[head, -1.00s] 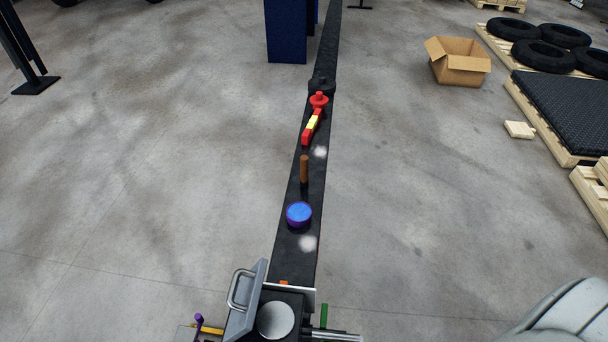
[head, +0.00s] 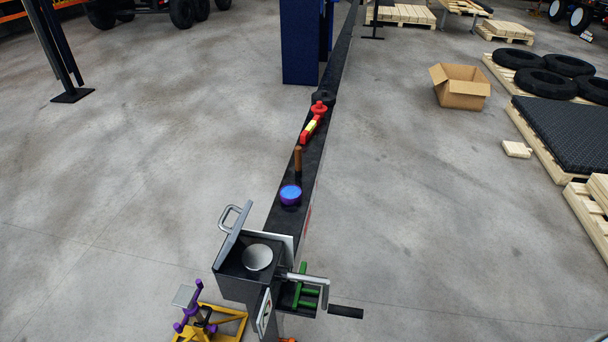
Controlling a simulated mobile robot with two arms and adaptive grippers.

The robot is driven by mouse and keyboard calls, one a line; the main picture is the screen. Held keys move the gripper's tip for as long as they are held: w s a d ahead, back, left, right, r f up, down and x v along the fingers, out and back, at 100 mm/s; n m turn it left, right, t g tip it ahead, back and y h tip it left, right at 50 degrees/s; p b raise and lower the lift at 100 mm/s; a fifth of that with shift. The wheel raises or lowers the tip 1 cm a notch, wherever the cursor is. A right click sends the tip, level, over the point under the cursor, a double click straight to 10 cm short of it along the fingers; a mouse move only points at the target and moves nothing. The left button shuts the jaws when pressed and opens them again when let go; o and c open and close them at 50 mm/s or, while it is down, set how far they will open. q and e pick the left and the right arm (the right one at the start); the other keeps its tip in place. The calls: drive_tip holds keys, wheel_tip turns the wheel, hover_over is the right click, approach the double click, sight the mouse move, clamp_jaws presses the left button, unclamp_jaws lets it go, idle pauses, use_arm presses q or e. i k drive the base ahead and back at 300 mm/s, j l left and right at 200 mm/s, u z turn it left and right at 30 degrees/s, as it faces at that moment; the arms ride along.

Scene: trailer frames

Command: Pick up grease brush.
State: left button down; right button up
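No bristles show. Neither of my grippers is in view.
A red and yellow tool (head: 309,130) lies farther along the beam. A dark machine with a raised lid (head: 232,236) and a crank handle (head: 345,312) stands at the near end. A cardboard box (head: 461,90) and pallets are to the right. Open concrete floor lies on both sides.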

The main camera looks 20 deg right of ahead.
sight(298, 149)
drive_tip(key=k+u, duration=0.1)
drive_tip(key=u, duration=0.35)
drive_tip(key=k+u, duration=0.15)
drive_tip(key=u, duration=0.35)
drive_tip(key=j+u, duration=0.1)
drive_tip(key=u, duration=0.35)
drive_tip(key=l+u, duration=0.1)
drive_tip(key=l, duration=0.35)
drive_tip(key=k+l+u, duration=0.1)
drive_tip(key=l, duration=0.8)
drive_tip(key=k+l+u, duration=0.15)
drive_tip(key=l, duration=0.25)
drive_tip(key=k+l+u, duration=0.1)
drive_tip(key=l, duration=0.35)
